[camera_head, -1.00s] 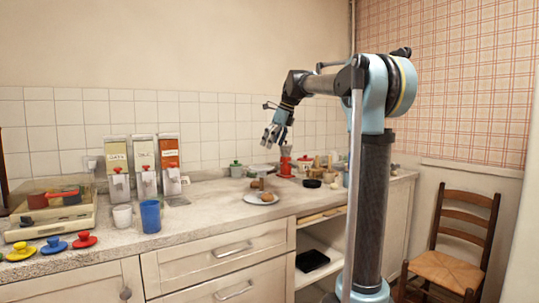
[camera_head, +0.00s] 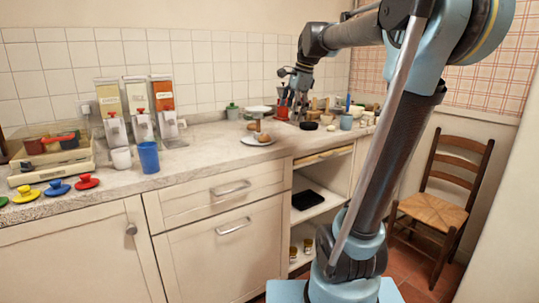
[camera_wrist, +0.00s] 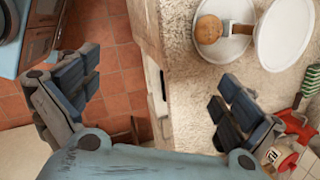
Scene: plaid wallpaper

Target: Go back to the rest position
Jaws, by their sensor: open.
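My gripper (camera_wrist: 155,95) is open and empty in the wrist view, its two fingers wide apart, above the front edge of the counter (camera_wrist: 192,95). In the head view my gripper (camera_head: 291,88) hangs above the back right of the counter, close to a red item (camera_head: 282,110). A white two-level stand (camera_head: 262,138) with a round brown item (camera_head: 264,138) on its lower plate is to the left of it. The same stand shows at the top of the wrist view (camera_wrist: 285,30), with a brown item (camera_wrist: 208,29) on it.
Several dispensers (camera_head: 140,108), a white cup (camera_head: 121,158) and a blue cup (camera_head: 149,157) stand on the left of the counter. A black bowl (camera_head: 309,126) and several small items crowd the right end. A wooden chair (camera_head: 440,206) stands on the tiled floor at right.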

